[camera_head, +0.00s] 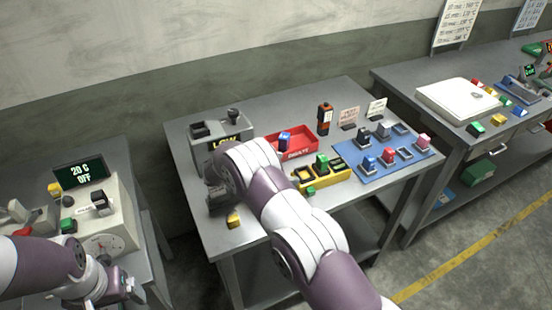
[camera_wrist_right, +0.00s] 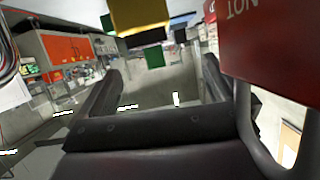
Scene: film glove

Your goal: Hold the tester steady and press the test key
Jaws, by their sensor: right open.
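A grey box-shaped device (camera_head: 205,152) with a dark display reading "LOW" stands at the left of the middle table; it looks like the tester. My right arm covers part of its front. My right gripper (camera_head: 215,196) is in front of it, near the table's left edge. In the right wrist view its two fingers (camera_wrist_right: 160,85) are apart, with nothing seen between them. A small yellow block (camera_head: 233,221) lies on the table just in front of the gripper. I cannot tell which part is the test key. My left gripper (camera_head: 122,287) is low at the left; its jaws are unclear.
A red tray (camera_head: 300,152), a yellow holder (camera_head: 335,178) and a blue mat (camera_head: 405,165) with several small coloured parts lie right of the device. A left bench carries a unit (camera_head: 118,212) whose display reads "20 C OFF". Another table (camera_head: 400,78) stands at right.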

